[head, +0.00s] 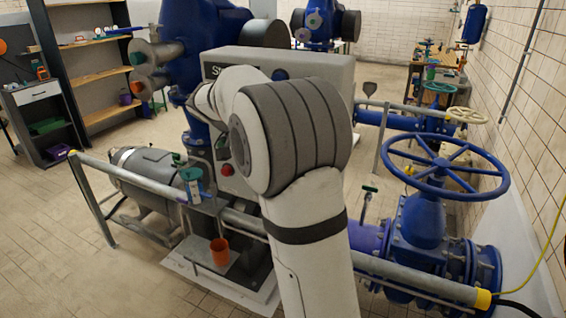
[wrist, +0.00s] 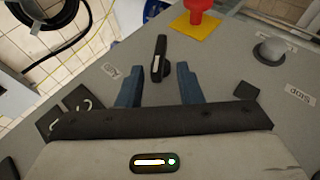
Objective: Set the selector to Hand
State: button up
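In the wrist view, the selector (wrist: 160,50) is a black lever handle on the grey panel, with a white mark near its lower end. It points roughly up and down in the picture, tilted slightly. My gripper (wrist: 159,73) has its two blue fingers apart, one on each side of the handle's lower end in the picture. I cannot tell whether either finger touches it. A small white label (wrist: 110,70) lies left of the selector; I cannot read it surely. In the head view, my arm hides the gripper and the selector.
In the head view, the grey cabinet (head: 325,68) stands behind my arm, with a blue handwheel valve (head: 425,215) right and a rail (head: 135,175) left.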

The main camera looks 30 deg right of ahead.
jog(key=v, duration=0.6)
jog(key=shift+b, duration=0.3)
jog(key=shift+o, duration=1.4)
jog(key=shift+s+f+b, duration=0.25)
jog(key=shift+b, duration=0.1)
jog(key=o, duration=0.6)
jog(key=s+n+t+h+b, duration=0.1)
jog(key=n+t+b, duration=0.1)
jog(key=n, duration=0.1)
jog(key=s+d+f+n+t+h+b, duration=0.1)
jog(key=s+n+h+b, duration=0.1)
jog(key=n, duration=0.1)
jog(key=s+f+n+t+h+b, duration=0.1)
jog(key=s+n+t+h+b, duration=0.1)
jog(key=n, duration=0.2)
jog(key=shift+s+d+f+t, duration=0.2)
jog(key=shift+d+t, duration=0.05)
jog(key=shift+t, duration=0.05)
jog(key=shift+o, duration=0.8)
jog(key=s+a+f+n+t+b, duration=0.3)
jog(key=n+t, duration=0.5)
jog(key=n, duration=0.4)
jog(key=shift+s+f+n+t+b, duration=0.3)
jog(key=shift+s+f+b, duration=0.15)
jog(key=shift+f+b, duration=0.35)
jog(key=p+x, duration=0.1)
jog(key=x, duration=0.6)
jog(key=shift+w+d+r, duration=0.25)
jog(key=shift+c, duration=0.2)
